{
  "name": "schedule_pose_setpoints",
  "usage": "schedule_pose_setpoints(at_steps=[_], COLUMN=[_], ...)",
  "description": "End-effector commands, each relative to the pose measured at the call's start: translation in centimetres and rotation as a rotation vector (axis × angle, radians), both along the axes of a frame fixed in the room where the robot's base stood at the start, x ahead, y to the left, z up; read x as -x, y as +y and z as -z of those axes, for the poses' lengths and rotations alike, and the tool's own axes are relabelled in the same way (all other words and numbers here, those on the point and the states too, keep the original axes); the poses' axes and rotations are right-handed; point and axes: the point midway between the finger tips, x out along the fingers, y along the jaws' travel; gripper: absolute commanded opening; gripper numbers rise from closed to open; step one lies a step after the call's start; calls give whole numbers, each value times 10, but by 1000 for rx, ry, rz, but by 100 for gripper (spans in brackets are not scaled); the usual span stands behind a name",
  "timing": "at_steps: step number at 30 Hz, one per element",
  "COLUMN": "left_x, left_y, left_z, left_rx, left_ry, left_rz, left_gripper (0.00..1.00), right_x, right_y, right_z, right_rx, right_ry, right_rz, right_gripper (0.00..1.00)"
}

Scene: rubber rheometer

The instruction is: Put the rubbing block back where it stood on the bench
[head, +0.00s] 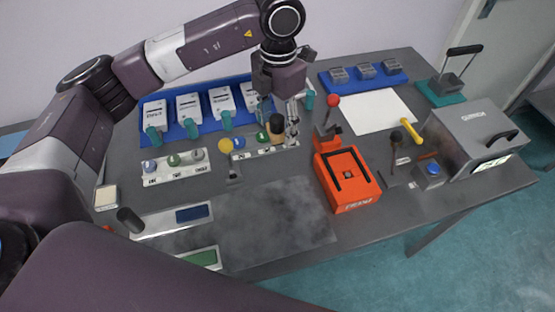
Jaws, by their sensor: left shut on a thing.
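My left gripper (278,118) reaches down from the top centre of the head view, over the back of the bench (340,248). My right gripper is not in view.
A blue tray with white containers (189,105) stands behind left. A rack with coloured knobs (175,167) is left of the gripper. A dark mat (275,225) lies in front, clear. An orange device (347,180) with a red-knobbed lever and a grey machine (468,137) stand right.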

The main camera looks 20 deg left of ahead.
Motion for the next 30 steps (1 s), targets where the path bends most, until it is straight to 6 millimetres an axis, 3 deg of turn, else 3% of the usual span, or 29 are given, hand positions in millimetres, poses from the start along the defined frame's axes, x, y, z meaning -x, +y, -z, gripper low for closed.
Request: schedule_pose_setpoints(at_steps=[6,10,24,30], left_x=[2,1,1,0], left_y=[1,0,0,0], left_z=[57,83,138,143], left_rx=[-2,0,-1,0], left_ry=[5,2,2,-2], left_rz=[1,2,1,3], left_gripper=[23,23,23,23], right_x=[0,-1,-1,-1], right_y=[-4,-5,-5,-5], right_z=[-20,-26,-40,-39], right_rx=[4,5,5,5], right_ry=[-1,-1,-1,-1], right_rz=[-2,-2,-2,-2], right_gripper=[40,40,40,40])
